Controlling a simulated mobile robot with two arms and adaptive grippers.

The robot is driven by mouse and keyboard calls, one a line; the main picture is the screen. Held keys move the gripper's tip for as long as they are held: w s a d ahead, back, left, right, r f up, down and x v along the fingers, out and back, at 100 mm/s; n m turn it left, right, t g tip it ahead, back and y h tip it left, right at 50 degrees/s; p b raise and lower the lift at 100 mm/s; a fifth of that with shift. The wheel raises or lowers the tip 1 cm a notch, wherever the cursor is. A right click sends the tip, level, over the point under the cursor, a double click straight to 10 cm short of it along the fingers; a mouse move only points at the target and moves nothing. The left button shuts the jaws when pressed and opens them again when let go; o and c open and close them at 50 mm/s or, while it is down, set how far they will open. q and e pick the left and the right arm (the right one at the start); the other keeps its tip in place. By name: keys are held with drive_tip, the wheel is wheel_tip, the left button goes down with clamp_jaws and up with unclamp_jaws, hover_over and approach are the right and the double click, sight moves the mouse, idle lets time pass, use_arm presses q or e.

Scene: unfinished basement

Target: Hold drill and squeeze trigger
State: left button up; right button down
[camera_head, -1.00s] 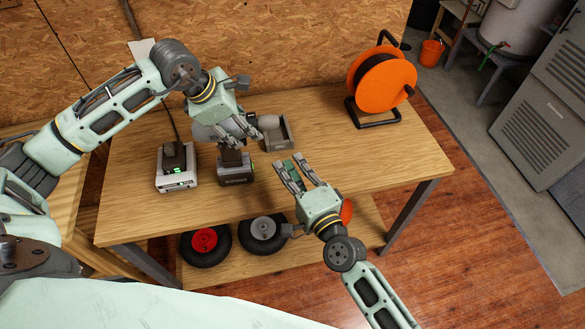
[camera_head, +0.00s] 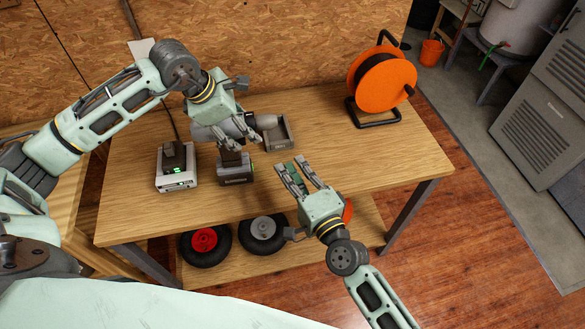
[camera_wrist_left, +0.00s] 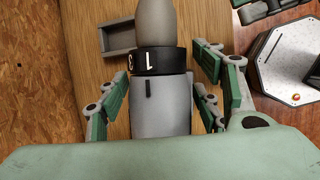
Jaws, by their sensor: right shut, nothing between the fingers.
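The grey drill (camera_head: 203,134) stands upright on its dark battery base (camera_head: 236,172) on the wooden table, its nose (camera_head: 267,122) towards the right. My left gripper (camera_head: 243,137) is open over the drill body from above. In the left wrist view the drill's grey body (camera_wrist_left: 160,105) and black numbered ring lie between the two fingers of my left gripper (camera_wrist_left: 160,88), with gaps visible on both sides. The trigger is hidden. My right gripper (camera_head: 302,174) is shut and empty, over the table's front edge, right of the battery base.
A charger (camera_head: 176,178) with a green light stands left of the drill. A grey open bin (camera_head: 280,143) sits just behind the nose. An orange cable reel (camera_head: 384,88) stands at the back right. Wheels (camera_head: 205,244) lie on the lower shelf.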

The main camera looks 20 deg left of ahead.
use_arm(q)
drive_tip(key=shift+o, duration=0.8)
drive_tip(key=shift+r, duration=0.15)
drive_tip(key=shift+s+a+r, duration=0.1)
drive_tip(key=shift+r, duration=0.25)
drive_tip(key=v, duration=1.1)
drive_tip(key=shift+s+a, duration=0.1)
